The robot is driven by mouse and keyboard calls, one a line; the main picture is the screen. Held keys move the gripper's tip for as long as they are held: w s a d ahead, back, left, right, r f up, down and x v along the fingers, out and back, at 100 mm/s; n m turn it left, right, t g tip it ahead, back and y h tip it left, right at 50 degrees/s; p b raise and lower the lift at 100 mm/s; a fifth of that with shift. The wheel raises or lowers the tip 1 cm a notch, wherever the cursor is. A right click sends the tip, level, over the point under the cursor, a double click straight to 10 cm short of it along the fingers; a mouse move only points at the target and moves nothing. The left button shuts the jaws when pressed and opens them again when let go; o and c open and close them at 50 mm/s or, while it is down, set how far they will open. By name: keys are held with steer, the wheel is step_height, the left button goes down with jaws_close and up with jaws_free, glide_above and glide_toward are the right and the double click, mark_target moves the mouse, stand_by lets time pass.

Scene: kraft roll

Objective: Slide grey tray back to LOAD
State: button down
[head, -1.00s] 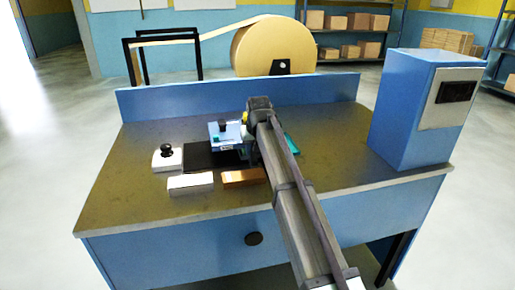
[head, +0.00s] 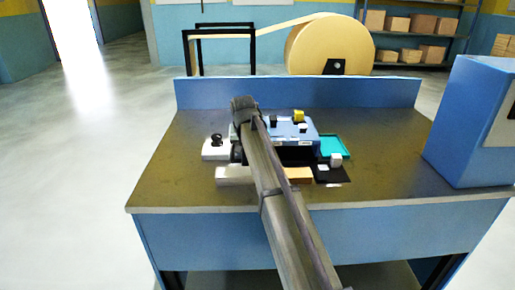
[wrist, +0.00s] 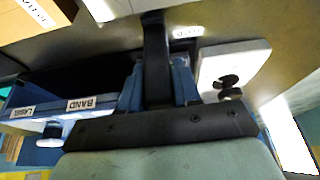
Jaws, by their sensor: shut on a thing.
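My gripper (wrist: 157,88) is low over the left half of the bench. In the wrist view it is shut on a dark upright piece (wrist: 156,42), seemingly part of the grey tray; the grip itself is partly hidden. In the head view my arm covers most of the tray's area, and only a dark patch (head: 237,153) shows beside it. A white block with a black knob (head: 216,148) sits just left of the gripper; it also shows in the wrist view (wrist: 232,62). I cannot read the small white label (wrist: 187,32) near it.
A blue station (head: 295,130) stands behind and right of my arm. A teal tray (head: 338,146), a white cube (head: 336,160) on a black pad (head: 330,174), a white bar (head: 232,175) and a tan block (head: 299,174) are close by. The bench's left part is clear.

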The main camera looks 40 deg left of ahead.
steer(key=shift+s+a, duration=0.35)
steer(key=shift+s, duration=0.1)
steer(key=c, duration=0.9)
jaws_free()
steer(key=v, duration=1.3)
steer(key=shift+s+d+r, duration=0.1)
steer(key=shift+r, duration=0.3)
